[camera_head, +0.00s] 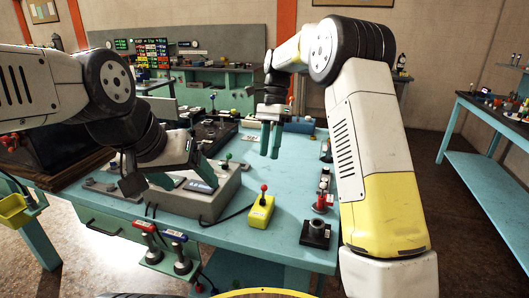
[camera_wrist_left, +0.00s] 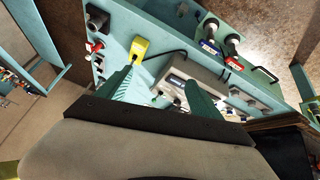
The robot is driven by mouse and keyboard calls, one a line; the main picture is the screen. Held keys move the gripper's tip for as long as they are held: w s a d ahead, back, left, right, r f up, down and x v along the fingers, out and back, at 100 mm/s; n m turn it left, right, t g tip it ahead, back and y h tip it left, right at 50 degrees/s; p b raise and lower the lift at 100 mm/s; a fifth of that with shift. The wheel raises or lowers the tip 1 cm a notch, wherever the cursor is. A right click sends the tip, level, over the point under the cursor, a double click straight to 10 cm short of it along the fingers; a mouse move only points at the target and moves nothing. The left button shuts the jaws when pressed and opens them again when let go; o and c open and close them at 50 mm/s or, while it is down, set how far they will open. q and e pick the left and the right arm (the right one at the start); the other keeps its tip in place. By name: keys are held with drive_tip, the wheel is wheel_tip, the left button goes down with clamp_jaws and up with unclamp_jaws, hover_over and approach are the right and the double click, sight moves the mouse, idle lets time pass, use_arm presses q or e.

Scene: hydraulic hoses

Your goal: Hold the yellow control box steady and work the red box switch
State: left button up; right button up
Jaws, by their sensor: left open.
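The yellow control box (camera_head: 260,211) stands upright on the blue-green table near its front edge. Its red switch (camera_head: 263,190) is a short lever with a round knob on top. The box also shows in the left wrist view (camera_wrist_left: 139,47), beyond my left fingers. My left gripper (camera_head: 183,180) is open and empty, above the grey control panel to the left of the box. Its two green fingers are spread apart in the left wrist view (camera_wrist_left: 158,78). My right gripper (camera_head: 270,140) hangs fingers down over the table, behind the box and apart from it. It holds nothing visible.
A grey panel (camera_head: 208,200) with levers lies left of the box. A dark fitting (camera_head: 316,232) and a red part (camera_head: 321,203) stand to its right. Red and blue handled levers (camera_head: 174,236) are on the table front. Bare table lies behind the box.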

use_arm(q)
drive_tip(key=m+g+y, duration=0.2)
drive_tip(key=m+g, duration=0.1)
drive_tip(key=g, duration=0.3)
hover_over(256, 217)
wheel_tip(256, 217, down, 17)
wheel_tip(256, 217, down, 7)
drive_tip(key=shift+r, duration=0.1)
